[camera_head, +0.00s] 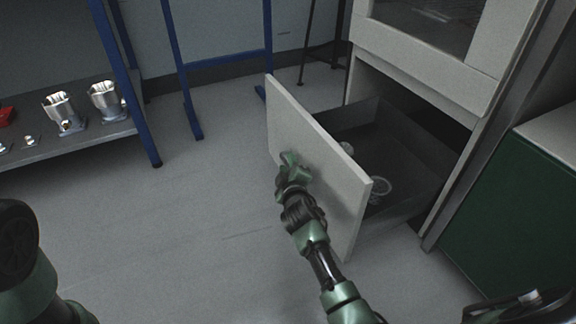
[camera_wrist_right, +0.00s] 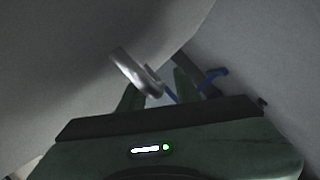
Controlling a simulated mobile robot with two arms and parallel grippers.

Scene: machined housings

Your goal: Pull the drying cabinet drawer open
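The drying cabinet drawer (camera_head: 400,165) stands pulled out from the cabinet, with its inside exposed. Its pale front panel (camera_head: 330,170) faces left, towards my right gripper (camera_head: 291,160). My right gripper is at the outer face of the panel, near its middle. In the right wrist view, a metal handle (camera_wrist_right: 135,72) on the panel reaches down between the fingers (camera_wrist_right: 158,92). The fingers look apart, with a gap beside the handle. The handle is hidden in the head view. My left gripper is out of view; only part of my left arm shows at the lower left.
Round light parts (camera_head: 380,188) lie inside the drawer. A shelf (camera_head: 75,142) with metal housings (camera_head: 106,100) stands at the left on blue posts. A green cabinet (camera_head: 515,215) stands at the right. The floor (camera_head: 170,225) left of the drawer is clear.

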